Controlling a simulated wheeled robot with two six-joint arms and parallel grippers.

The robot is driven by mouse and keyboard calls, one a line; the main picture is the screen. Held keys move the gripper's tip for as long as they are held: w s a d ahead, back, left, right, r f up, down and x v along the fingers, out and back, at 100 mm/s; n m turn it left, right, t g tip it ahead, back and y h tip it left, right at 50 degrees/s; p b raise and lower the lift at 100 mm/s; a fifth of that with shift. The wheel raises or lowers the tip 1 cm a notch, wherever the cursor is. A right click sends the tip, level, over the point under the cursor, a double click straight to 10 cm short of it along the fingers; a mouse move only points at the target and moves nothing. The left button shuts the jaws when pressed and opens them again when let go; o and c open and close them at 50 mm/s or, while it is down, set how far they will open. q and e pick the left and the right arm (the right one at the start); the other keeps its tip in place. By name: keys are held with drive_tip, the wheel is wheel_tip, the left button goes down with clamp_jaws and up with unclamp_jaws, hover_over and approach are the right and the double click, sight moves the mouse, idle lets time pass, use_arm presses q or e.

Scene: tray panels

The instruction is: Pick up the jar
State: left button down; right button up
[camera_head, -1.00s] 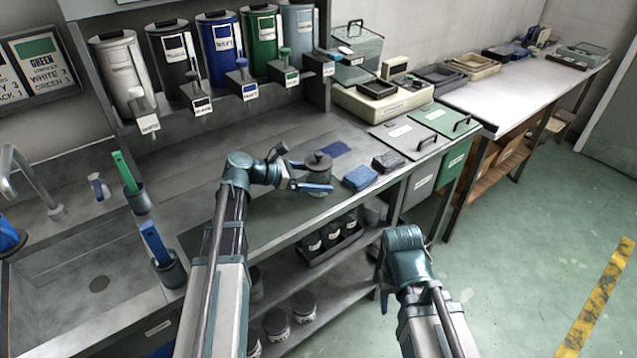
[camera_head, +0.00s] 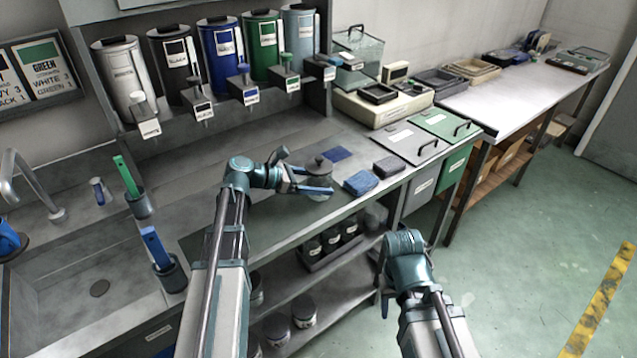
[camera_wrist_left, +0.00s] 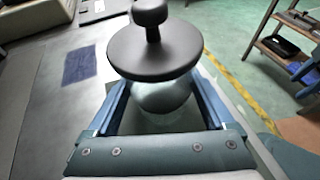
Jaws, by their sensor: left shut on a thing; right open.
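The jar (camera_head: 319,175) stands upright on the grey counter in the head view. It has clear glass sides and a dark round lid with a knob. In the left wrist view the jar's lid (camera_wrist_left: 155,48) fills the upper middle, with the glass body below it between blue fingers. My left gripper (camera_head: 312,182) is shut on the jar, a finger on either side of its body. The jar's base is hidden in the wrist view. My right gripper (camera_head: 386,290) is open and empty, low in front of the counter and away from the jar.
A sink (camera_head: 90,290) is at left. Labelled canisters (camera_head: 221,52) stand on the shelf above. Several jars sit under the counter.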

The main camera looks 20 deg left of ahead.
sight(310, 170)
use_arm(q)
drive_tip(key=shift+r+p, duration=0.7)
drive_tip(key=shift+r, duration=0.2)
wheel_tip(310, 170, up, 2)
drive_tip(key=shift+r+p, duration=0.1)
drive_tip(key=shift+p, duration=0.95)
drive_tip(key=s+a, duration=0.1)
drive_tip(key=s, duration=0.3)
drive_tip(key=s+a, duration=0.1)
drive_tip(key=s, duration=0.4)
drive_tip(key=s+a, duration=0.2)
drive_tip(key=s, duration=0.2)
drive_tip(key=shift+s+r+p, duration=0.35)
drive_tip(key=shift+p, duration=0.05)
drive_tip(key=shift+s+a, duration=0.25)
drive_tip(key=shift+s, duration=0.55)
drive_tip(key=shift+r, duration=0.15)
